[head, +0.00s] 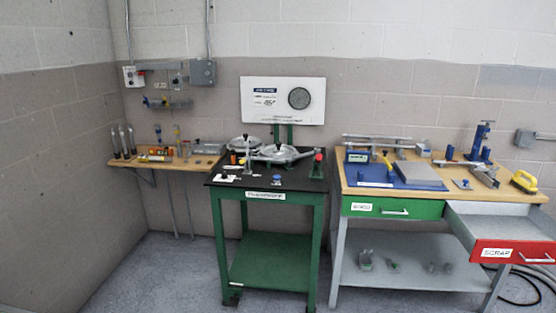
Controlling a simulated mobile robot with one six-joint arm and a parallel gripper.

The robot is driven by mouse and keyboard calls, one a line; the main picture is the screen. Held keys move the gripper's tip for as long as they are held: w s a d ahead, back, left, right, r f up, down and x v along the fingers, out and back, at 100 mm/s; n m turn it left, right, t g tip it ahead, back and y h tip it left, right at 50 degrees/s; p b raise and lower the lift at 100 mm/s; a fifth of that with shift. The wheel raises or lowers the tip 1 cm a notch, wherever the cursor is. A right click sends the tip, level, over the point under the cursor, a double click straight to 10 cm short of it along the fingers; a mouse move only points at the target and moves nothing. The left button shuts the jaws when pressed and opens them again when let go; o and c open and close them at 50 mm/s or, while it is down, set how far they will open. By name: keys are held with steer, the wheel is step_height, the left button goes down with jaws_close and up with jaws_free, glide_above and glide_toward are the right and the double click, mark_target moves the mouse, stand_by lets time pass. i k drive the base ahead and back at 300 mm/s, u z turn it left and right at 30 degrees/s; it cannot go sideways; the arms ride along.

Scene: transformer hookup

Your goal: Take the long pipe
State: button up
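A long, thin grey bar (376,138), which looks like the long pipe, lies along the back left of the wooden workbench (520,197). A second long edge shows just below it, and a grey block (423,150) sits at its right end. At this size I cannot tell whether it is one pipe or several parts, or what holds it up. My gripper and arm are not in view.
A green table (268,260) with a black top carries round grey devices (283,153). A wooden wall shelf (188,163) holds small tools. The red scrap drawer (512,250) stands open at the front right. The floor (175,270) ahead is clear.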

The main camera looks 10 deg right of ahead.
mark_target(283, 160)
steer(key=z, duration=0.1)
steer(key=i, duration=0.9)
steer(key=z, duration=4.25)
steer(key=i, duration=0.1)
steer(key=u, duration=2.65)
